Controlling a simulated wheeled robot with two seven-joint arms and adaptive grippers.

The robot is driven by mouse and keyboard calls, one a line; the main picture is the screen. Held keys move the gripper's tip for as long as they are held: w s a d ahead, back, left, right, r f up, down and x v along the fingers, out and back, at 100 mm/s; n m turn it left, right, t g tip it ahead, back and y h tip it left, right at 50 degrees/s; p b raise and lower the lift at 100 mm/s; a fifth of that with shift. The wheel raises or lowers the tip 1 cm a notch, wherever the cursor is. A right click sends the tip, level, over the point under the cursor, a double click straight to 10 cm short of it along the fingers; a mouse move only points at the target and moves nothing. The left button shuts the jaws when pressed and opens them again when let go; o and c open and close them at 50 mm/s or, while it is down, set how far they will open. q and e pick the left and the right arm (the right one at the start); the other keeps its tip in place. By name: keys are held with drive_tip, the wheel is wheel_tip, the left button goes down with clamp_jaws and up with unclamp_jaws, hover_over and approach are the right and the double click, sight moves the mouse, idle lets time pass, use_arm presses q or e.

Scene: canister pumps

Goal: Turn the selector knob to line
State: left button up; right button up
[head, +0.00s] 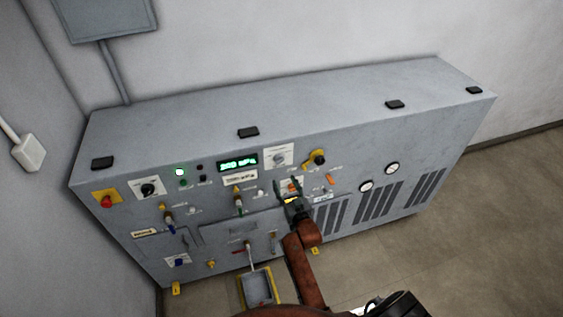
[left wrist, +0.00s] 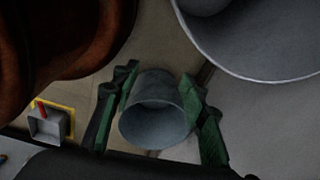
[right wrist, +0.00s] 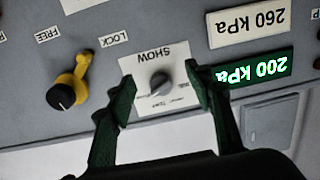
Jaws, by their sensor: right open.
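The selector knob (right wrist: 160,82) is a small grey knob on a white plate marked SHOW, which appears upside down in the right wrist view. In the head view the knob (head: 279,157) is on the cabinet's front, right of the green display. My right gripper (right wrist: 160,97) is open, its green fingertips on either side of the knob in the right wrist view. Contact cannot be told. In the head view this gripper (head: 289,184) appears just below the knob's plate. The pointer's exact setting is unclear.
The lit display (right wrist: 253,68) reads 200 kPa, beside a 260 kPa label (right wrist: 250,27). A yellow-and-black FREE/LOCK lever (right wrist: 66,92) is close to the right gripper. A red button (head: 106,201) is at the panel's left. A grey tray (head: 242,290) stands in front.

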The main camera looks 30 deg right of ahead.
sight(281, 162)
drive_tip(key=shift+t+h, duration=0.3)
drive_tip(key=shift+h, duration=0.1)
drive_tip(key=w+r, duration=0.1)
drive_tip(key=w, duration=0.1)
drive_tip(key=w+d+r, duration=0.1)
drive_tip(key=w, duration=0.1)
drive_tip(key=w+d+r, duration=0.1)
drive_tip(key=w+r, duration=0.1)
drive_tip(key=shift+w+d+p, duration=0.15)
drive_tip(key=shift+d+p, duration=0.05)
drive_tip(key=shift+p, duration=0.2)
drive_tip(key=shift+w+d, duration=0.2)
drive_tip(key=shift+w, duration=0.5)
drive_tip(key=shift+c, duration=0.3)
drive_tip(key=c, duration=1.1)
drive_tip(key=shift+o, duration=0.2)
